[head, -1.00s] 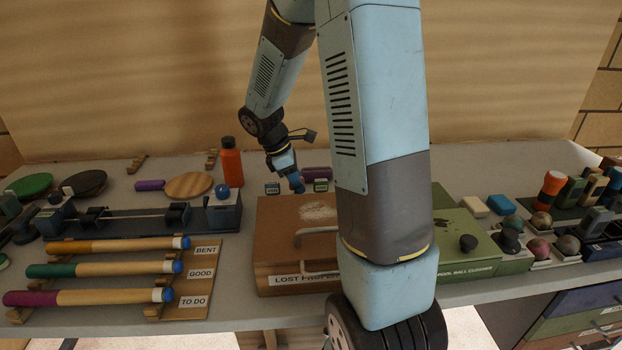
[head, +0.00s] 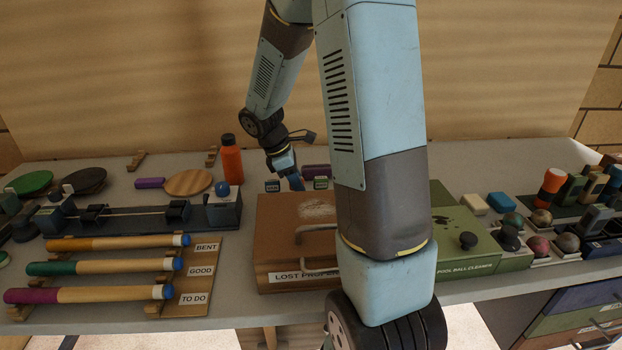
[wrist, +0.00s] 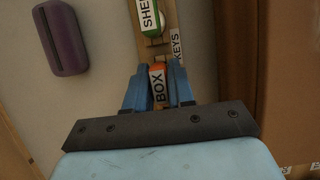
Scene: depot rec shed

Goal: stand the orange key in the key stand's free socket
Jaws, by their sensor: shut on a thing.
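The orange key, labelled BOX (wrist: 158,84), is between the blue fingers of my gripper (wrist: 158,92) in the wrist view, and they are shut on it. It is over or at the wooden key stand (wrist: 170,14), which has a KEYS label. A green key with a white SHED label (wrist: 147,18) stands on the stand, farther up the picture. Whether the orange key's lower end is inside a socket is hidden. In the head view my gripper (head: 293,182) is behind the brown box, between two small tags; the orange key is not discernible there.
The brown lost property box (head: 275,232) stands just in front of my gripper. A purple case (wrist: 60,38) lies left of the stand in the wrist view. An orange bottle (head: 231,163) stands left of my gripper. Cues on a rack (head: 205,292) lie front left.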

